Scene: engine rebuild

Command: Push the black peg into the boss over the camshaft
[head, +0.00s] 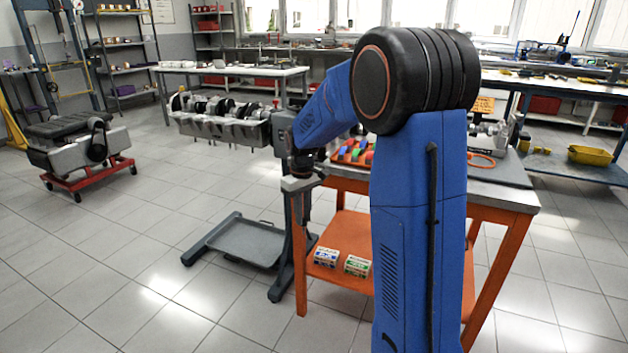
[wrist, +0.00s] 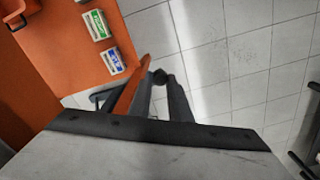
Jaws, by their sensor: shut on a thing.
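My gripper (wrist: 160,86) shows in the wrist view with its two grey fingers shut on the black peg (wrist: 160,76). Only a small dark end of the peg shows between the fingertips, with floor tiles behind it. In the head view my wrist hangs beside the near left corner of the orange cart; the fingers and peg are too small or hidden to make out there. The grey engine block (head: 225,128), with a row of rounded parts along its top, is on a stand to the left of my wrist. I cannot make out the boss or the camshaft.
The orange cart (head: 500,195) holds a tray of coloured parts (head: 352,152) on top and two small boxes (head: 343,260) on its lower shelf. A second engine (head: 85,150) sits on a red dolly at the left.

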